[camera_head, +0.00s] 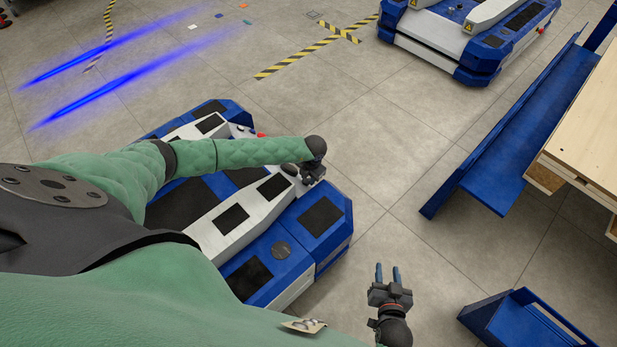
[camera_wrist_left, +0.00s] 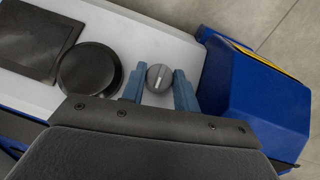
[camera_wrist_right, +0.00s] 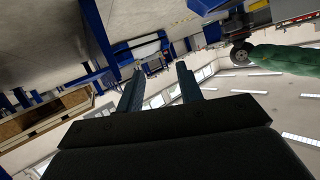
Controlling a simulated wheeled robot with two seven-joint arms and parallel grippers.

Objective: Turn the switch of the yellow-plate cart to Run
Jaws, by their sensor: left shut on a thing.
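A blue, white and black lift cart (camera_head: 232,210) stands below my left arm. A small round grey switch (camera_wrist_left: 159,77) with a light line across its face sits on the cart's white top, beside a larger black disc (camera_wrist_left: 90,70). My left gripper (camera_head: 312,172) is over the cart's far right part; in the left wrist view its fingers (camera_wrist_left: 159,88) stand on both sides of the switch, shut on it. The line runs roughly up and down in that view. Labels and a yellow plate are not readable here. My right gripper (camera_head: 388,272) is open and empty, over bare floor.
A second blue and white cart (camera_head: 430,45) with small yellow warning signs stands at the back. A blue rail frame (camera_head: 510,130) and a wooden table (camera_head: 590,125) are at right. Another blue part (camera_head: 525,318) is at lower right. Floor between is clear.

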